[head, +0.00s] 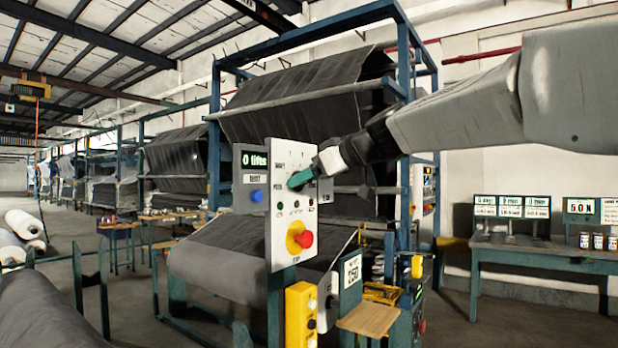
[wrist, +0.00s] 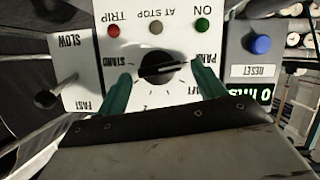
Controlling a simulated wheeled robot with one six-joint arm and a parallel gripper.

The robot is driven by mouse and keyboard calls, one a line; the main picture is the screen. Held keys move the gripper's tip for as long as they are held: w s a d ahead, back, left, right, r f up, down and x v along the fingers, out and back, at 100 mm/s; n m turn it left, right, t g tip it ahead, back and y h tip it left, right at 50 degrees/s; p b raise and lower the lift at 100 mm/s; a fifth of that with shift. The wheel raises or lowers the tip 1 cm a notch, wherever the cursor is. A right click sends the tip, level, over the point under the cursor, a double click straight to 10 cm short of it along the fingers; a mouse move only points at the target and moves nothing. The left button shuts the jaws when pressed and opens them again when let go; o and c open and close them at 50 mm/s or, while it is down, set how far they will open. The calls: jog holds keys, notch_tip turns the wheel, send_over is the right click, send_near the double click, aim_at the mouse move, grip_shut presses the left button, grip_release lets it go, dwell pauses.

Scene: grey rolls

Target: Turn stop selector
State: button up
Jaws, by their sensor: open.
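The stop selector is a black round knob (wrist: 158,68) on a white panel (wrist: 150,20), seen upside down in the wrist view. Position labels surround it, with STAND and PARK readable; which one it points at is unclear. My gripper (wrist: 161,78) is open, with one green finger on each side of the knob and a gap to each. I cannot tell whether the fingertips touch the panel. In the head view the panel (head: 283,160) stands upright, and my gripper (head: 301,178) reaches it from the right, hiding the knob.
The panel also carries a red push button (head: 305,239) on yellow below, and red, grey and green lamps. A side box has a blue RESET button (wrist: 259,44) and a "0 lifts" display (head: 254,160). A SLOW/FAST box (wrist: 71,72) adjoins the other side.

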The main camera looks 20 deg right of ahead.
jog(key=shift+w+a, duration=0.1)
jog(key=shift+w, duration=0.05)
jog(key=shift+f, duration=0.1)
jog(key=shift+c, duration=0.3)
jog(key=c, duration=0.9)
jog(key=shift+c, duration=0.2)
